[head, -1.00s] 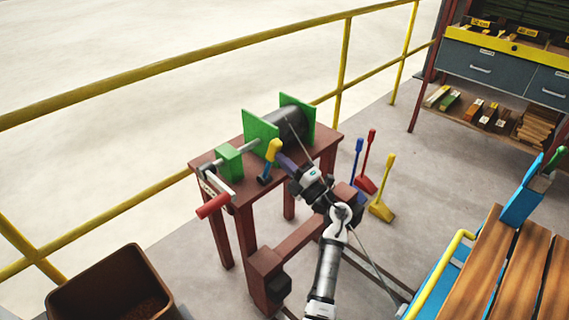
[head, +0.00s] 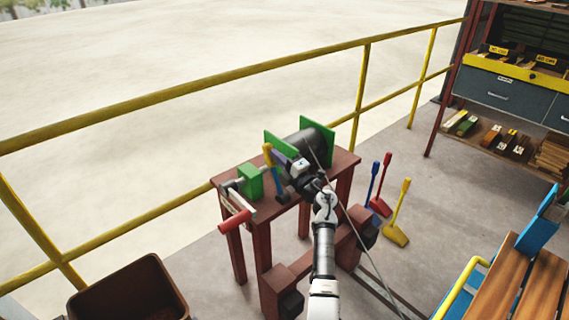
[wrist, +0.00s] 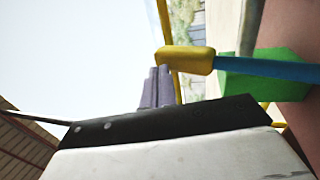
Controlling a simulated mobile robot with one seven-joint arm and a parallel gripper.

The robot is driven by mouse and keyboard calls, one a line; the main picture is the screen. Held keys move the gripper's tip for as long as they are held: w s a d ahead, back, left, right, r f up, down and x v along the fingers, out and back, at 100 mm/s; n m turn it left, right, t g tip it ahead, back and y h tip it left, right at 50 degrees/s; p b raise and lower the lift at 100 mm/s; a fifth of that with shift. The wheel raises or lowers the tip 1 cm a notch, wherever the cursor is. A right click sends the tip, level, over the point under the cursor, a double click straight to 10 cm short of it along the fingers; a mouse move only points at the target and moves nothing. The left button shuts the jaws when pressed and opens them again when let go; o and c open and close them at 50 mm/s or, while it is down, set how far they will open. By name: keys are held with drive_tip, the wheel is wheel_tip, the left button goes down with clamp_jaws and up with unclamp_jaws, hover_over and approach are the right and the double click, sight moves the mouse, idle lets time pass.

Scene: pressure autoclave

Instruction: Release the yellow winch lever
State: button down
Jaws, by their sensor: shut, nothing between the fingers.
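The winch lever has a yellow grip (head: 268,154) and a blue shaft (head: 277,183). It stands beside the green block (head: 250,182) on the red-brown winch stand, its top leaning slightly left. In the wrist view the yellow grip (wrist: 186,60) lies across the upper middle, with the blue shaft running right. My gripper (head: 283,152) is shut and empty, just right of the grip in the head view. Its purple fingertips (wrist: 159,72) show just beside the grip's end in the wrist view. I cannot tell whether they touch it.
The black drum (head: 308,140) sits between green plates, with a cable running to the lower right. A red crank handle (head: 235,222) sticks out at the left. Yellow railing (head: 230,85) runs behind. A brown bin (head: 128,290) stands at lower left.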

drive_tip(key=shift+w+a, duration=0.25)
drive_tip(key=shift+w, duration=0.05)
drive_tip(key=shift+r, duration=0.1)
drive_tip(key=shift+a+r, duration=0.2)
drive_tip(key=shift+r, duration=0.1)
